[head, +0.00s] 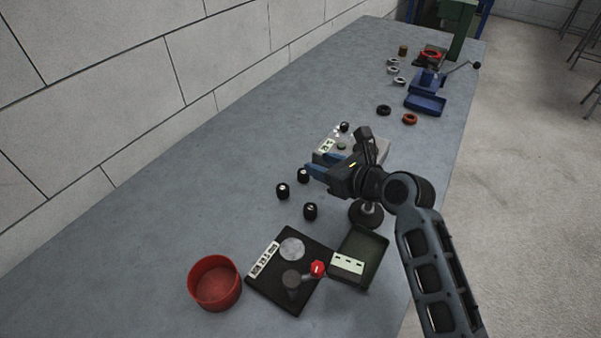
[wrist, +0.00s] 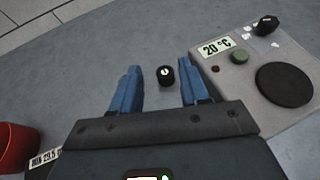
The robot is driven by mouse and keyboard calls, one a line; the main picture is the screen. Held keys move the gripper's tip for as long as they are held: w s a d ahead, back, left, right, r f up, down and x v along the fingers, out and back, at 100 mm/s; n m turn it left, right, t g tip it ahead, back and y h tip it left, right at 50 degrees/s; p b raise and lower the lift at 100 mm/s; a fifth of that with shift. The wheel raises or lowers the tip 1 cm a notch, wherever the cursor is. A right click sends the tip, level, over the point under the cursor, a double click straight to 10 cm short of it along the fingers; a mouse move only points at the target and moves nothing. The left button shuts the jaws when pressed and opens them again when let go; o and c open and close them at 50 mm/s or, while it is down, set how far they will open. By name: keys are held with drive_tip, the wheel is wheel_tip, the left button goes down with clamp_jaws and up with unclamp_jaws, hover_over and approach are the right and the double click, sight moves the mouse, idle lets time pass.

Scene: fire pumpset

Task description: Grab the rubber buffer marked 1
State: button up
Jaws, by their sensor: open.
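In the wrist view one small black rubber buffer (wrist: 166,76) stands upright between the lines of my two blue fingers. Its pale top carries a dark mark that looks like a 1. My gripper (wrist: 160,95) is open, with nothing between its fingers. In the head view, my gripper (head: 319,166) hangs above the table, beside several black buffers. One buffer (head: 303,175) is close to the fingertips, another (head: 283,190) is farther left, and a third (head: 310,211) is nearer the camera. Their marks are too small to read there.
A grey device (wrist: 262,75) labelled 20 °C stands right of the buffer. A red bowl (head: 215,283), a black plate (head: 262,287) and a dark green tray (head: 373,246) lie nearer the camera. Blue tool (head: 426,102) and rings are farther back. The table's left side is clear.

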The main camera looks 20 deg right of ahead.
approach(303, 171)
drive_tip(key=x, duration=0.3)
drive_tip(key=shift+w+f, duration=0.15)
drive_tip(key=shift+f, duration=0.15)
drive_tip(key=shift+b+x, duration=0.4)
drive_tip(key=shift+x, duration=2.9)
drive_tip(key=shift+c, duration=0.3)
drive_tip(key=c, duration=0.6)
drive_tip(key=shift+c, duration=0.2)
